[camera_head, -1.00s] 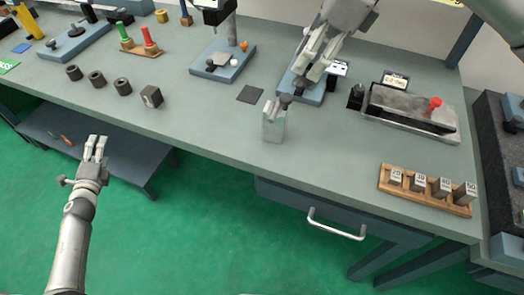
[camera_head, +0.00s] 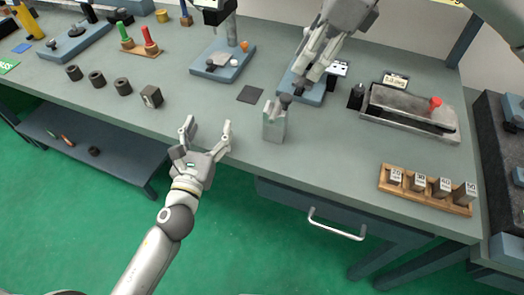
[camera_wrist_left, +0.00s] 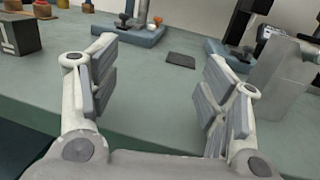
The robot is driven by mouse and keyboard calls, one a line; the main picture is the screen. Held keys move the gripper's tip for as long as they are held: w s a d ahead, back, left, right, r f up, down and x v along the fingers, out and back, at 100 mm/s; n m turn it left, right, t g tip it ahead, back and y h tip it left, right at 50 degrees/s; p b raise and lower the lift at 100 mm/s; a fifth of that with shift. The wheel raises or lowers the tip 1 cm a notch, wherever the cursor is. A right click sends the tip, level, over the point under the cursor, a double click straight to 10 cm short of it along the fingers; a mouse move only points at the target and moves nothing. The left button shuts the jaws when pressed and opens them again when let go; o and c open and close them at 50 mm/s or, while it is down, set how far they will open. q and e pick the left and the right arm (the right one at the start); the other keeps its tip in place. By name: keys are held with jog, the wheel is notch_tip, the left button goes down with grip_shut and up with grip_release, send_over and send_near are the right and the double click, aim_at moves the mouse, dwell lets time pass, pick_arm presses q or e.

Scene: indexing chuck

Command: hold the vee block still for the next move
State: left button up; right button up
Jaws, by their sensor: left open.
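The vee block, which I take to be the light grey upright block (camera_head: 273,124) with a notched top, stands near the front edge of the bench. It also shows at the right of the left wrist view (camera_wrist_left: 282,82). My left gripper (camera_head: 208,128) is open and empty at the bench's front edge, left of the block and apart from it. In the left wrist view its spread fingers (camera_wrist_left: 156,85) have nothing between them. My right gripper (camera_head: 299,90) points down just above and behind the block, beside a dark knob-like piece (camera_head: 285,100); its grip is unclear.
A dark square pad (camera_head: 250,94) lies flat behind the block. A dark cube with a hole (camera_head: 151,97) and several dark rings (camera_head: 97,79) lie to the left. A wooden rack of weights (camera_head: 427,190) stands at right. The bench between cube and block is mostly clear.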

pick_arm(q)
jog(key=m+g+h, duration=0.1)
jog(key=h, duration=0.1)
send_near(273, 127)
jog(key=x, duration=1.2)
jog(key=shift+w+r, duration=0.3)
jog(key=shift+w, duration=0.05)
jog(key=shift+c, duration=0.4)
jog(key=c, duration=1.2)
jog(key=o, duration=0.5)
jog(key=c, duration=0.4)
jog(key=shift+c, duration=0.2)
jog(key=shift+s+f, duration=0.1)
jog(key=shift+f, duration=0.2)
